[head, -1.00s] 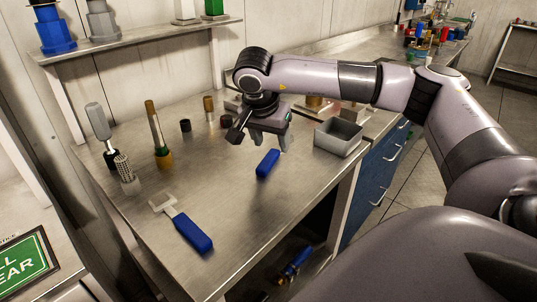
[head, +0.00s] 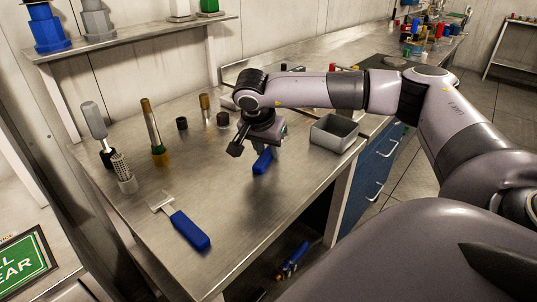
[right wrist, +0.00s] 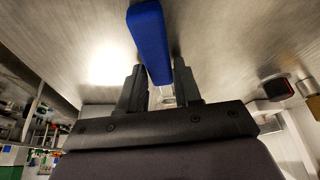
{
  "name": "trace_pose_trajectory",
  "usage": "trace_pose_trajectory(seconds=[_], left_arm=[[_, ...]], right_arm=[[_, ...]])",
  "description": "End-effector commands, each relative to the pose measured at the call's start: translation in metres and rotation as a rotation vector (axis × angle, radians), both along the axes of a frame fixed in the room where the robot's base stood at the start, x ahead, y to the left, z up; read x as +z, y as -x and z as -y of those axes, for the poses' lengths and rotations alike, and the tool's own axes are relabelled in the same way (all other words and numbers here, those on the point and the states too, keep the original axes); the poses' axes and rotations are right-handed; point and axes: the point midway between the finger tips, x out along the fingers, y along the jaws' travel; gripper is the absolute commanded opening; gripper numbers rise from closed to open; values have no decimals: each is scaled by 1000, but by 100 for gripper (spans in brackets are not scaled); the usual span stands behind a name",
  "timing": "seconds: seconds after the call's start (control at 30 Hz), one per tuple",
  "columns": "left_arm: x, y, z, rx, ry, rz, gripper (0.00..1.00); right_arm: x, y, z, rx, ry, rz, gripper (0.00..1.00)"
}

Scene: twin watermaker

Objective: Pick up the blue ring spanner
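A blue handle (head: 262,162) lies on the steel bench, seemingly the blue ring spanner; its far end is hidden under my right gripper in the head view. In the right wrist view the blue handle (right wrist: 150,40) runs in from the top, and its near end lies between the two dark fingers. A pale metal part shows just below it, but its shape is unclear. My right gripper (right wrist: 160,78) is open, with a finger on each side of the handle and visible gaps. In the head view my right gripper (head: 266,146) is low over the bench. My left gripper is not in view.
A blue-handled scraper (head: 189,231) lies nearer the front of the bench. A grey metal bin (head: 335,134) stands to the right. Upright tools, including a brass-based one (head: 158,155), stand at the left. Bare bench surrounds the blue handle on its near side.

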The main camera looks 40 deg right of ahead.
Motion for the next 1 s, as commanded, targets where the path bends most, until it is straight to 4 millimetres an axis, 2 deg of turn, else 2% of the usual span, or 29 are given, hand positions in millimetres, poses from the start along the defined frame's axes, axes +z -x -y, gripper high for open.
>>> trace_pose_trajectory(seconds=[0.03, 0.07, 0.1, 0.47, 0.57, 0.67, 0.77, 1.0], left_arm=[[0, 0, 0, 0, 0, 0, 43], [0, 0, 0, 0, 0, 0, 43], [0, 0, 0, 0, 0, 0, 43], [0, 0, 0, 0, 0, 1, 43], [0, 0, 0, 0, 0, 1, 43], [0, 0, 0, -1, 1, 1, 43], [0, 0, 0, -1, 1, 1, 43], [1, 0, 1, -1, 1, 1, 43]], right_arm=[[0, 0, 0, 0, 0, 0, 15], [0, 0, 0, 0, 0, 0, 6], [0, 0, 0, 0, -1, -1, 0], [1, 0, 0, 0, 0, 0, 0], [7, 0, 0, -1, -1, 1, 0], [20, -1, 0, -1, -1, 3, 0], [41, -1, 0, 0, -1, 5, 0], [113, -1, -1, 1, -2, 7, 0]])
